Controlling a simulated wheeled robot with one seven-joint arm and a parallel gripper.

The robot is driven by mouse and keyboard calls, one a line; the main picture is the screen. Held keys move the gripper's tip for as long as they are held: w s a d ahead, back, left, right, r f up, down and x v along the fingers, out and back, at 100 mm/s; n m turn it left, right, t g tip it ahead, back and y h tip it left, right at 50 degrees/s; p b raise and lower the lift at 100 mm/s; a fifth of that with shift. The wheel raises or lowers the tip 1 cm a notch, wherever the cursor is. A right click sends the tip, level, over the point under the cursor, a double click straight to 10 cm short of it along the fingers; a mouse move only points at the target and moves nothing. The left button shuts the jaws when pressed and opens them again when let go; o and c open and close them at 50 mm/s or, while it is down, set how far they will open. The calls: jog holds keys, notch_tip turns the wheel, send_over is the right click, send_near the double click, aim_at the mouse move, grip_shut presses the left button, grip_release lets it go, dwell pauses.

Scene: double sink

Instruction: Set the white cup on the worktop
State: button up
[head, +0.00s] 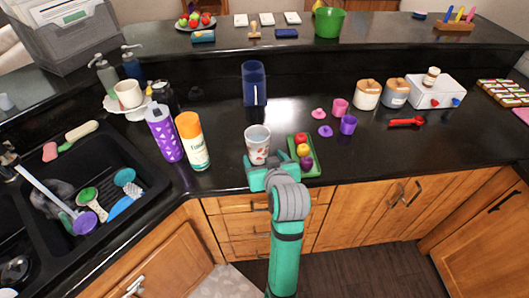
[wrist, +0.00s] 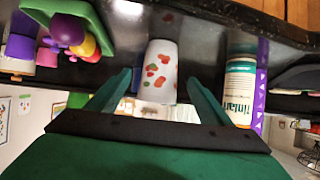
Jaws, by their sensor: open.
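A white cup with red and green spots (head: 257,145) stands upright on the black worktop (head: 225,150), near its front edge. In the wrist view the spotted cup (wrist: 158,65) shows between the two fingers. My gripper (head: 271,177) is open at the near side of this cup, with a gap visible on both sides in the wrist view (wrist: 160,92). Another cup, plain and off-white (head: 128,93), sits on a white dish (head: 117,108) at the left, by the sink.
A green tray of toy fruit (head: 313,169) lies close right of my gripper. An orange-capped spray can (head: 193,142) and purple bottle (head: 163,134) stand to the left. A dark blue container (head: 254,84) stands behind. The worktop is clear between the can and spotted cup.

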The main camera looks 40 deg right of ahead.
jog(key=shift+v, duration=1.9)
jog(key=shift+w+a, duration=0.1)
